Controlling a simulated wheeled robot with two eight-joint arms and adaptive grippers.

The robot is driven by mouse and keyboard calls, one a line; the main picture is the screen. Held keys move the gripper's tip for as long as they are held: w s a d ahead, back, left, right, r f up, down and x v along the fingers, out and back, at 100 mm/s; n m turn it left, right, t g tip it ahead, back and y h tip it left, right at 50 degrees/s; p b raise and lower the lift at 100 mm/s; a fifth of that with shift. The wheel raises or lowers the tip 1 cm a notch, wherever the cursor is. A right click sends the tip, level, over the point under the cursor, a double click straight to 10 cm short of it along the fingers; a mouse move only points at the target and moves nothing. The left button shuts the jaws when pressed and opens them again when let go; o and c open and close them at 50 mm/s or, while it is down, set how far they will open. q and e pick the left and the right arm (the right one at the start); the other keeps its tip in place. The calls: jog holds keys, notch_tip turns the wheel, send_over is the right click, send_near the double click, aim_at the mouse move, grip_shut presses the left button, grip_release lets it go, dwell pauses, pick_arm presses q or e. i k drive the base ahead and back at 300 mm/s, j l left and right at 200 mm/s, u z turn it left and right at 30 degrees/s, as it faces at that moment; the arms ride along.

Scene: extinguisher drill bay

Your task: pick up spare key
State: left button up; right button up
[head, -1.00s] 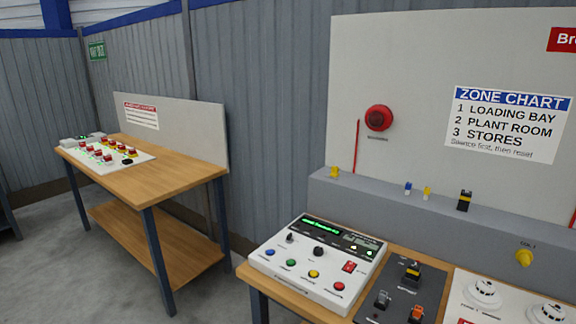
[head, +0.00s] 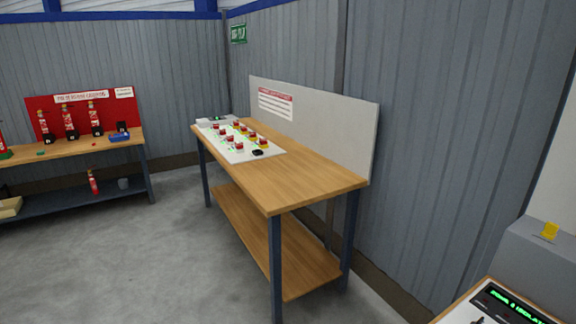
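I cannot make out a spare key in the head view. A wooden bench (head: 290,182) with a lower shelf stands in the middle, against the grey wall. On it lies a white panel (head: 238,157) with several red and yellow units and a small black item (head: 258,152). A yellow tag-like item (head: 550,231) sits on the grey ledge at the far right; I cannot tell what it is. Neither of my grippers is in view.
A bench (head: 75,150) with a red board (head: 80,114), several extinguishers and a blue tray (head: 120,137) stands at the left. A control panel (head: 490,305) is cut off at bottom right. The grey floor (head: 150,260) between is clear.

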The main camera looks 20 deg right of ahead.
aim_at(551, 228)
jog(key=i+z, duration=0.1)
jog(key=i, duration=0.3)
jog(key=i+j+z, duration=0.15)
jog(key=i, duration=0.3)
jog(key=i+z, duration=0.15)
jog(key=z, duration=0.25)
jog(key=i+z, duration=0.15)
jog(key=z, duration=0.25)
jog(key=i+j+z, duration=0.1)
jog(key=z, duration=0.25)
jog(key=i+j+z, duration=0.15)
jog(key=z, duration=0.25)
